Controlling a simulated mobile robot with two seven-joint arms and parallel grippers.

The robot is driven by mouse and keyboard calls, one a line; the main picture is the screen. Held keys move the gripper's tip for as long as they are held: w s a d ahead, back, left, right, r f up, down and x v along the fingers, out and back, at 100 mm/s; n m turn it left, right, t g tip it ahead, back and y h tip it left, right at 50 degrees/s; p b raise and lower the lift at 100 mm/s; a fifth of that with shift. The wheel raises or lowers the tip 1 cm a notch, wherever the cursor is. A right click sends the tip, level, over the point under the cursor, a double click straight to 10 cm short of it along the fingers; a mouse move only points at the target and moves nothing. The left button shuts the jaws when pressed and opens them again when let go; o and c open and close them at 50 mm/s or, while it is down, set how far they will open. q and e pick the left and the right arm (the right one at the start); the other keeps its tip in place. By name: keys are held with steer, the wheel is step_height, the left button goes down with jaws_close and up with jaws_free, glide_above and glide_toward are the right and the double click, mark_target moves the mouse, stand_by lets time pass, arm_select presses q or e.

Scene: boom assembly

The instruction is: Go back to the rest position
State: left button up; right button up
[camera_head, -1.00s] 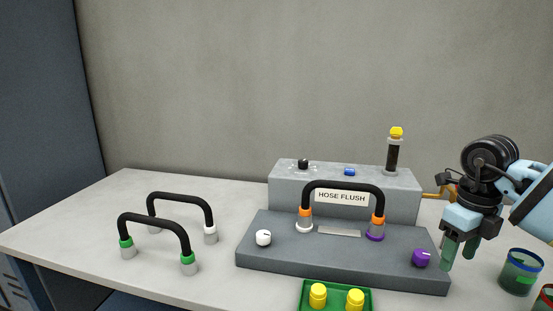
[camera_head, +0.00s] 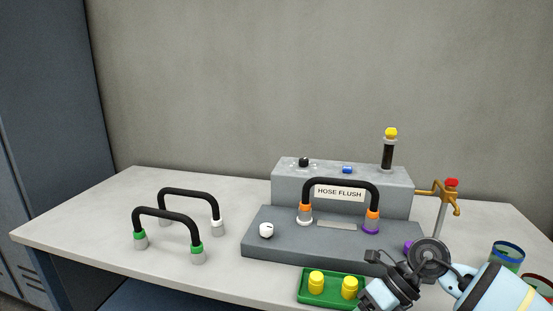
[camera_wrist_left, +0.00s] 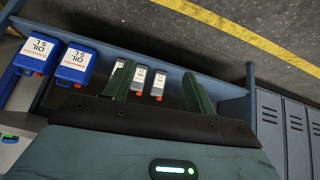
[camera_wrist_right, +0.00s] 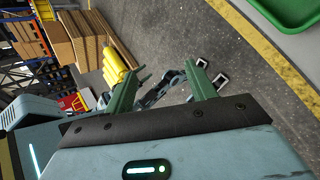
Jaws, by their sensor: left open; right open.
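My right arm comes in at the lower right of the head view, over the front right of the table; its fingertips are not seen there. In the right wrist view my right gripper (camera_wrist_right: 160,78) is open and empty, with its fingers wide apart above the floor. My left arm is not in the head view. In the left wrist view my left gripper (camera_wrist_left: 158,84) is open and empty, in front of a blue shelf (camera_wrist_left: 215,85). The grey hose flush station (camera_head: 290,251) stands on the table with a black hose (camera_head: 340,182) arched across its front.
The table (camera_head: 80,225) carries two more black hoses at left (camera_head: 165,212) (camera_head: 188,191). A green tray (camera_head: 332,299) with yellow caps lies at the front edge, beside my right wrist. A tap (camera_head: 440,190) and cups (camera_head: 507,257) stand right. Blue oil containers (camera_wrist_left: 75,65) sit on the shelf.

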steer(key=s+a+r+m+t+y+p, duration=0.15)
steer(key=s+a+m+t+y, duration=0.25)
steer(key=s+a+m+y, duration=0.5)
steer(key=s+d+f+m+t+h+p, duration=0.2)
steer(key=d+f+m+t+h, duration=0.35)
steer(key=m, duration=0.65)
steer(key=s+d+f+m+t+h+p, duration=0.2)
steer(key=f+m+t+h, duration=0.35)
steer(key=m+t, duration=0.4)
arm_select(q)
steer(key=w+r+t+p, duration=0.1)
steer(key=w+r, duration=0.4)
steer(key=r, duration=0.3)
steer(key=shift+a+r+t, duration=0.3)
steer(key=shift+a+t, duration=0.1)
arm_select(e)
steer(key=s+d+f+m+g+h, duration=0.2)
steer(key=s+d+f+m+g, duration=0.2)
steer(key=s, duration=0.6)
steer(key=s+d+f+m+g+h, duration=0.3)
steer(key=s+f+m+g, duration=0.1)
steer(key=s+f, duration=0.4)
steer(key=shift+s+d+m, duration=0.4)
steer(key=shift+s+m, duration=0.45)
arm_select(q)
steer(key=shift+d, duration=0.1)
